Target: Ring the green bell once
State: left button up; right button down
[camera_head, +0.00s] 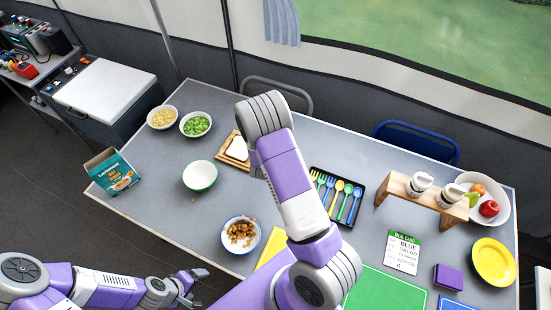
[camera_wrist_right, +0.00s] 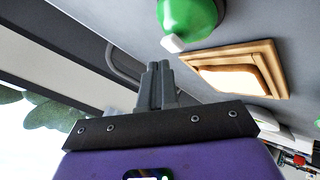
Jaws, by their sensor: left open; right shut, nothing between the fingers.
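The green bell (camera_wrist_right: 190,15) shows at the top of the right wrist view, cut off by the frame edge, with a white knob on it. I cannot make it out in the head view, where my right arm covers part of the table. My right gripper (camera_wrist_right: 157,72) is shut and empty, with its tips below and left of the bell and a visible gap between them in the picture. The right gripper is hidden in the head view. My left gripper (camera_head: 187,281) is open and empty, low at the near left, off the table edge.
A wooden board with bread (camera_head: 237,150) lies beside my right arm; its bread (camera_wrist_right: 232,80) shows near the bell. A cutlery tray (camera_head: 338,197) lies right of the arm. Bowls stand at left, including a green-rimmed bowl (camera_head: 200,176). A cup rack (camera_head: 424,198) stands at right.

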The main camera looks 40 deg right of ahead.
jog(key=shift+r+p, duration=2.35)
jog(key=shift+r, duration=0.3)
jog(key=shift+f, duration=0.1)
